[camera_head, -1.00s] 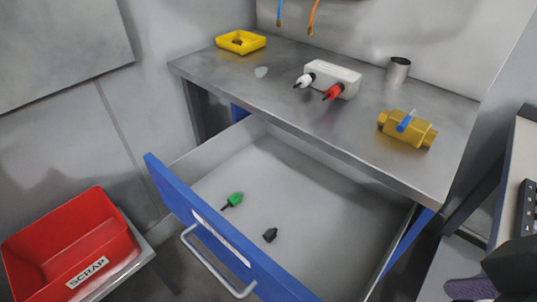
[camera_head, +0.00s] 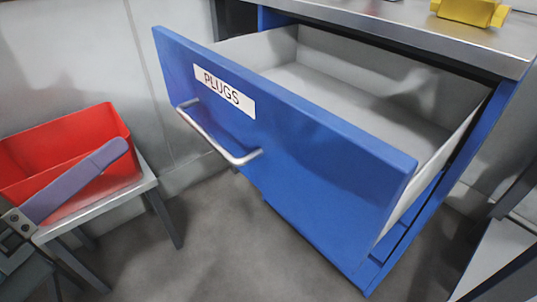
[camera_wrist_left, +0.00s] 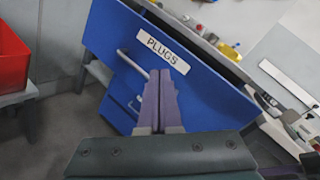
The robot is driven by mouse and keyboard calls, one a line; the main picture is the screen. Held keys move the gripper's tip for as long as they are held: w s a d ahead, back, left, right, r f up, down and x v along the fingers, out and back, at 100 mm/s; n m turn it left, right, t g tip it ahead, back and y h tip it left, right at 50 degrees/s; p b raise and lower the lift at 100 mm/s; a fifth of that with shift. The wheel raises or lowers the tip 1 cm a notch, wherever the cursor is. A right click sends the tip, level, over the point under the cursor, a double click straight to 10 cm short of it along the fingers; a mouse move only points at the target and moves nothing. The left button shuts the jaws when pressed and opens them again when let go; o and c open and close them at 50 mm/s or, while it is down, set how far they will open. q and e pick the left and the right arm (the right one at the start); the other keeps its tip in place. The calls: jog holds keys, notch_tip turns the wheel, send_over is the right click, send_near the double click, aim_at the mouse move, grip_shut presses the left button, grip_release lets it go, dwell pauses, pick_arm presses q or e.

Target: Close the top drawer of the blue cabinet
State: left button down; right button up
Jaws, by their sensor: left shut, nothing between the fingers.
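The blue cabinet (camera_head: 318,238) stands at the centre right of the head view. Its top drawer (camera_head: 290,128) is pulled out, with a grey inside, a "PLUGS" label and a silver handle (camera_head: 215,140). The front hides part of its inside, and I see no plugs in it. My left gripper (camera_head: 118,148) is shut and empty, left of the drawer front and overlapping the red bin in the picture. In the left wrist view, the shut fingers (camera_wrist_left: 160,75) point toward the blue drawer front (camera_wrist_left: 200,90); I cannot tell the gap.
A red bin (camera_head: 95,122) sits on a small metal table (camera_head: 148,180) at the left. A grey worktop (camera_head: 440,28) lies above the drawer with a yellow part (camera_head: 470,10) on it. Grey floor (camera_head: 215,240) is clear between table and cabinet.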

pick_arm(q)
jog(key=s+d+f+m+g+h+b, duration=0.55)
jog(key=f+m, duration=0.45)
jog(key=m, duration=0.2)
jog(key=h, duration=0.1)
send_near(293, 188)
jog(key=shift+m, duration=0.3)
jog(key=x, duration=0.7)
jog(key=shift+p, duration=0.35)
pick_arm(e)
notch_tip(293, 188, down, 8)
jog(key=shift+r, duration=0.15)
